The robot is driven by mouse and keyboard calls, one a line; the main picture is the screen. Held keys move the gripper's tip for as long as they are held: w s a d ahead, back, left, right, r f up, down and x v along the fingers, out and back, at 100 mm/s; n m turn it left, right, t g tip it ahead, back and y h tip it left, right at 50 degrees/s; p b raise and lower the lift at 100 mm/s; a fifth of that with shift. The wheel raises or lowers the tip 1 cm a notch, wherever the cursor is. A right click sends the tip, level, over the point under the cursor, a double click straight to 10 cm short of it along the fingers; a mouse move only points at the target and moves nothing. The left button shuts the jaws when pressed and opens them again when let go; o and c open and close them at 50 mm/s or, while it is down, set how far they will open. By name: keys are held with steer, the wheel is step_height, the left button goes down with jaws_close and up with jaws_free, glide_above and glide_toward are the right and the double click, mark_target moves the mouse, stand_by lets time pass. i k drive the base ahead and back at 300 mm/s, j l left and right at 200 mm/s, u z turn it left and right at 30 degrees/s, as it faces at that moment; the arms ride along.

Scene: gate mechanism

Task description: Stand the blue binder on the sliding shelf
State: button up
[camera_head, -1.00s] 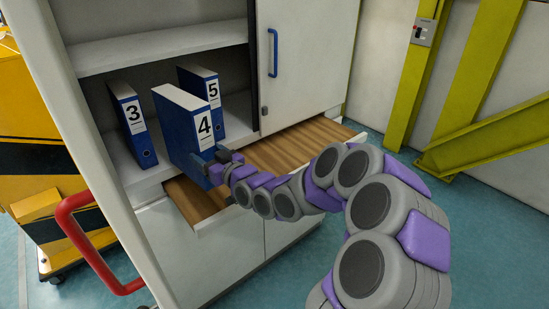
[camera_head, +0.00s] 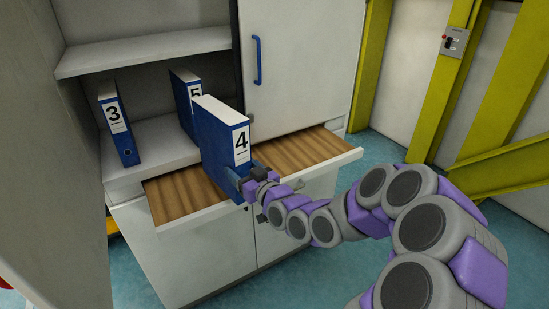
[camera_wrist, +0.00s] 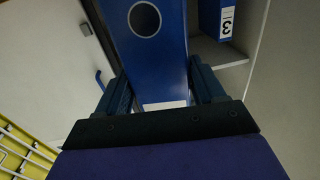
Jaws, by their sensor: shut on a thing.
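The blue binder labelled 4 (camera_head: 221,142) is upright, slightly tilted, in front of the cabinet. My gripper (camera_head: 253,181) is shut on its lower spine edge. In the wrist view, the binder (camera_wrist: 155,65) with its round finger hole sits between the two fingers of my gripper (camera_wrist: 163,92). The sliding shelf (camera_head: 300,149) is a wood-surfaced pull-out board with a white front edge, extended from the cabinet. The binder is over the shelf's middle part; I cannot tell whether its bottom touches the wood.
Blue binders 3 (camera_head: 117,125) and 5 (camera_head: 185,98) stand on the fixed shelf behind. A closed white door (camera_head: 305,65) with a blue handle is at right. Yellow-green posts (camera_head: 443,80) stand further right. The sliding shelf is bare on both sides of the binder.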

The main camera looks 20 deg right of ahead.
mark_target(310, 148)
steer(key=l+u, duration=0.25)
steer(key=l, duration=0.75)
steer(key=l+u, duration=0.25)
steer(key=l, duration=0.8)
steer(key=l+u, duration=0.15)
steer(key=l, duration=0.35)
steer(key=k+l+u, duration=0.1)
steer(key=l, duration=0.4)
steer(key=k+l+u, duration=0.15)
steer(key=l, duration=0.35)
steer(key=l+u, duration=0.1)
steer(key=l, duration=0.4)
steer(key=l+u, duration=0.15)
steer(key=l, duration=0.4)
steer(key=k+l+u, duration=0.1)
steer(key=l, duration=0.45)
steer(key=l+u, duration=0.15)
steer(key=l, duration=0.4)
steer(key=k+l+u, duration=0.15)
steer(key=l, duration=0.75)
steer(key=k+l, duration=0.1)
steer(key=l, duration=0.25)
steer(key=i+j, duration=0.3)
steer(key=i, duration=0.15)
